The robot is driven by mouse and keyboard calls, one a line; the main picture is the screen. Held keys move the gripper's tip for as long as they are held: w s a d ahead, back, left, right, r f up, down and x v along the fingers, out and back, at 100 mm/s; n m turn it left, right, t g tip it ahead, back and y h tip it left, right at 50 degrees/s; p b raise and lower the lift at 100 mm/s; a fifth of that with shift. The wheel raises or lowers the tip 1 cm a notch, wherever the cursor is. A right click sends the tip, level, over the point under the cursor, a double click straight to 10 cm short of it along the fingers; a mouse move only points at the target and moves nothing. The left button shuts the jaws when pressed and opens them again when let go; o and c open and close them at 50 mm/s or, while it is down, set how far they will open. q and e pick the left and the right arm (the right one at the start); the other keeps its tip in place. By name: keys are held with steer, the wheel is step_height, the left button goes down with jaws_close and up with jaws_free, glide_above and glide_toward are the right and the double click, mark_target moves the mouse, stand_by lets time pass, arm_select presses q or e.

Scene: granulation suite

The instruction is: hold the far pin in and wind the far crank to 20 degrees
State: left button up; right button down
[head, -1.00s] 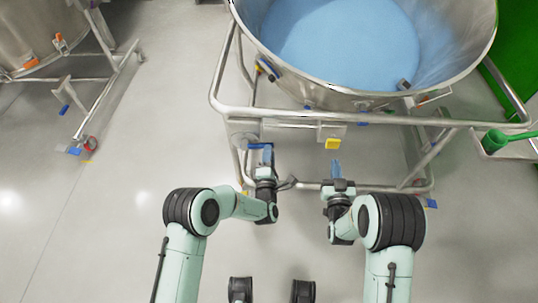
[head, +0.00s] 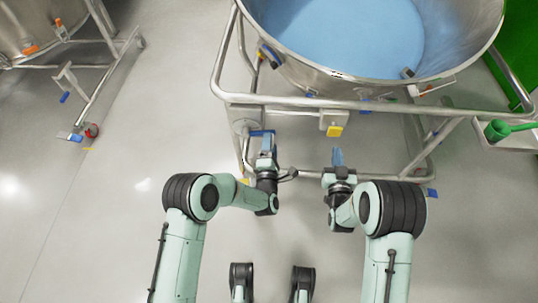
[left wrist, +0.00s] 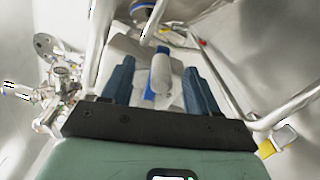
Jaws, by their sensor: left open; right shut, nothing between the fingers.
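I cannot tell for sure which parts are the far pin and far crank. In the head view my left gripper (head: 266,143) is at the left front of the steel frame, beside a blue bar (head: 256,132). In the left wrist view it is open, with a pale grey rounded cylinder (left wrist: 161,72) between its blue fingers and a blue strip (left wrist: 148,97) beside it. Contact cannot be made out. My right gripper (head: 337,156) is shut and empty, below and apart from a grey box with a yellow block (head: 335,131). A dark knob (head: 408,73) sits on the vessel's right front.
The steel vessel (head: 345,82) holds blue material and stands in a tubular frame (head: 400,107). A lower rail crosses near both grippers. A green scoop (head: 497,129) rests on a tray at right. Another wheeled frame (head: 104,82) stands at left. Open floor lies between.

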arm_select(q)
steer(key=s, duration=0.8)
steer(key=shift+s, duration=0.3)
